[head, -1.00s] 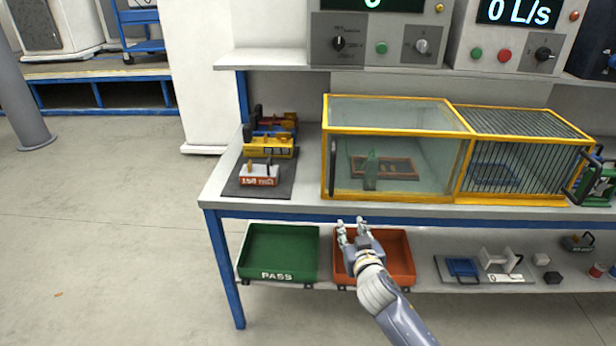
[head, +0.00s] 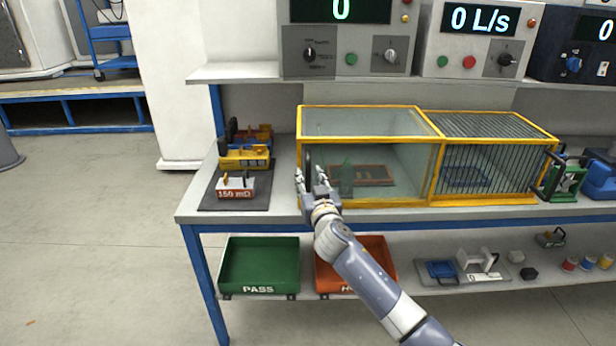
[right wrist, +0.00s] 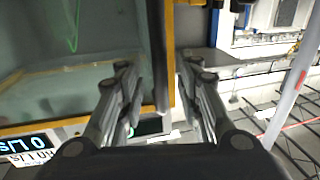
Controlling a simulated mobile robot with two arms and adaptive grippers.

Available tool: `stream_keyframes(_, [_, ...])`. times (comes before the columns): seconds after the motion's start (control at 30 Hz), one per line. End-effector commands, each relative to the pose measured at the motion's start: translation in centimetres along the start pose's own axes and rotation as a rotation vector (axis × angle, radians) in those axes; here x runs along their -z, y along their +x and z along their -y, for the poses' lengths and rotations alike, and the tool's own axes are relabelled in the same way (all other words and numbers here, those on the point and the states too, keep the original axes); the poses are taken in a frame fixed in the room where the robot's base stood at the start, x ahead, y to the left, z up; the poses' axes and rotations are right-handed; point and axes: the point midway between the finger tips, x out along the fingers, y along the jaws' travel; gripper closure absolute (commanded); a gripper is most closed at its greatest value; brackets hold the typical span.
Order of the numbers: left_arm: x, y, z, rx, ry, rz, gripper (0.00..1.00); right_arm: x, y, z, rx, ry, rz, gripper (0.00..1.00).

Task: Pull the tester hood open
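The clear tester hood (head: 375,122), with a yellow frame, stands closed on the bench. A dark upright handle (head: 308,158) is on its front, near the left edge. My right gripper (head: 312,180) is in front of this handle, at its lower part. In the right wrist view the two fingers (right wrist: 160,88) are spread, with the dark handle bar (right wrist: 156,50) lying between them; I see no clear grip on it. Behind the glass are a green upright piece (head: 346,180) and a reddish-brown frame (head: 376,175). My left gripper is not in view.
A barred yellow cage (head: 490,165) adjoins the hood on the right. A dark mat (head: 210,200) with several resistor blocks lies to the left. Below are a green PASS bin (head: 260,262) and an orange bin (head: 378,262). Instruments stand on the shelf above.

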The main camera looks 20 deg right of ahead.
Motion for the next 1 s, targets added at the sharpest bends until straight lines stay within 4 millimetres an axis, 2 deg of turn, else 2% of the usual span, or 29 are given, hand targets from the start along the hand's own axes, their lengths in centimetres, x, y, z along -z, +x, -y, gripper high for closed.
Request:
stream_keyframes(0.2, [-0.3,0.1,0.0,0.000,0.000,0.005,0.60,-0.1,1.6,0.1,0.001,0.001,0.001,0.67])
stream_keyframes(0.57, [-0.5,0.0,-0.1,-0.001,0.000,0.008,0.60,0.0,1.8,0.1,0.001,0.001,0.001,0.67])
stream_keyframes(0.7, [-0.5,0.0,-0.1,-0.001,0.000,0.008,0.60,-0.1,1.8,0.1,0.001,0.001,0.001,0.97])
stream_keyframes(0.73, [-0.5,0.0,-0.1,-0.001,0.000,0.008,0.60,-0.1,1.8,0.1,0.001,0.001,0.001,1.00])
stream_keyframes(1.0, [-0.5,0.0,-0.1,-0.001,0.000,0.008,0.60,-0.1,1.8,-0.2,0.000,0.001,0.002,1.00])
